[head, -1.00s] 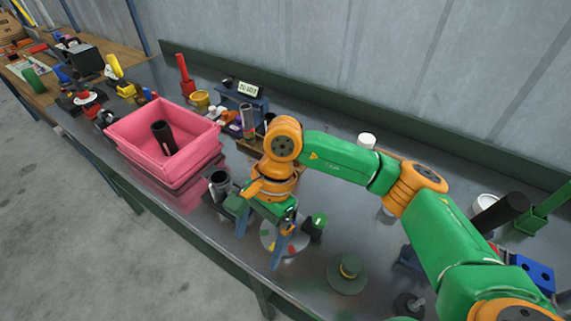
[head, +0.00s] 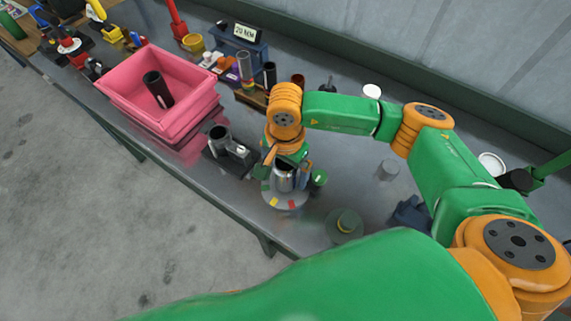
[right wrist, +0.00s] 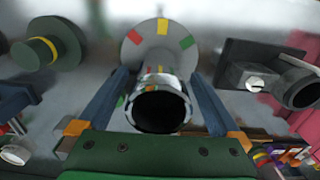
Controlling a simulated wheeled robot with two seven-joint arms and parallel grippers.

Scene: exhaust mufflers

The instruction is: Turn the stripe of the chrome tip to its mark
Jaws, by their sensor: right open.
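The chrome tip (head: 283,178) is a short shiny tube standing on a round grey disc (head: 285,203) with coloured marks near its rim. In the right wrist view the tip (right wrist: 160,98) shows its dark open mouth toward me, and yellow, red and green marks show on the disc (right wrist: 137,54). Small coloured patches show on the chrome; I cannot tell stripe from reflection. My right gripper (head: 285,172) is open, with its blue fingers on either side of the tip; in the right wrist view (right wrist: 159,78) gaps show on both sides. My left gripper is out of view.
A green flanged piece (head: 344,224) lies nearer the bench edge.

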